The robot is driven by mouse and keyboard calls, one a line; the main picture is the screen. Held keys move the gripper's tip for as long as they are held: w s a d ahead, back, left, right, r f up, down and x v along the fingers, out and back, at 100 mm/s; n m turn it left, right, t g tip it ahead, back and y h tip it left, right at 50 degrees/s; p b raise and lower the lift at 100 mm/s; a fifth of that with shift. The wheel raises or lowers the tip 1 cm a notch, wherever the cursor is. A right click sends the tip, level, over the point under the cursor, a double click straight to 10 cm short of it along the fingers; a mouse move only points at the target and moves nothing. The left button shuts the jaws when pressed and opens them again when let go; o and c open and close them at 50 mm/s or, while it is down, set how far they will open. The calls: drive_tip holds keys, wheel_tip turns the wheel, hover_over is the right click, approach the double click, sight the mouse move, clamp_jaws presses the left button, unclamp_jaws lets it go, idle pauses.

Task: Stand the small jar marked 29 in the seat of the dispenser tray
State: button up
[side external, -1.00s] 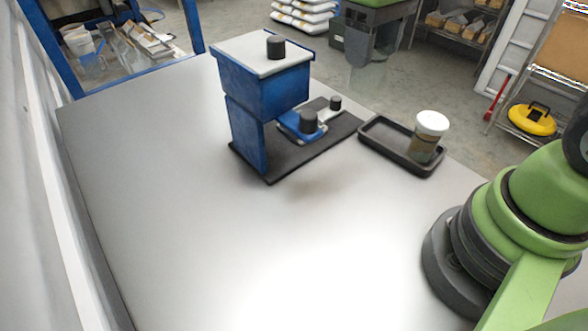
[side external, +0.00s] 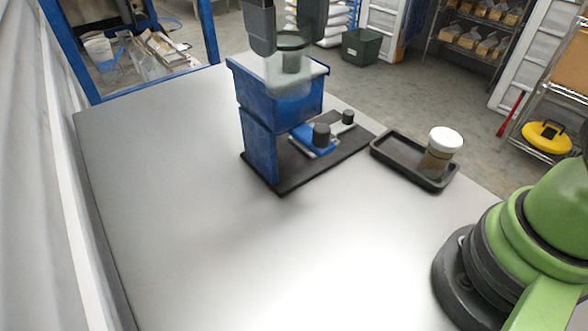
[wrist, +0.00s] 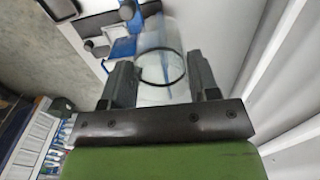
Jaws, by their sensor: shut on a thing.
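My gripper (side external: 288,38) is at the top of the side view, shut on a clear, empty-looking jar (side external: 285,72) with a dark rim. In the wrist view the clear jar (wrist: 162,72) sits between both fingers. No number is readable on it. A blue tray part (side external: 308,146) with a dark knob (side external: 321,134) lies at the dispenser's foot. Its seat is not clearly visible.
A white-capped jar with brown contents (side external: 438,160) stands in a black tray (side external: 392,157) on the right. The dispenser stands on a dark base plate (side external: 290,183). The grey table (side external: 190,220) is clear in front and to the left.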

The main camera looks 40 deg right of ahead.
drive_tip(key=a+f, duration=0.1)
drive_tip(key=f, duration=0.7)
drive_tip(key=a+f, duration=0.1)
drive_tip(key=f, duration=0.7)
drive_tip(key=a+f, duration=0.1)
drive_tip(key=f, duration=0.6)
drive_tip(key=shift+s+f, duration=0.2)
drive_tip(key=shift+f, duration=0.2)
drive_tip(key=shift+f, duration=0.1)
drive_tip(key=o, duration=0.8)
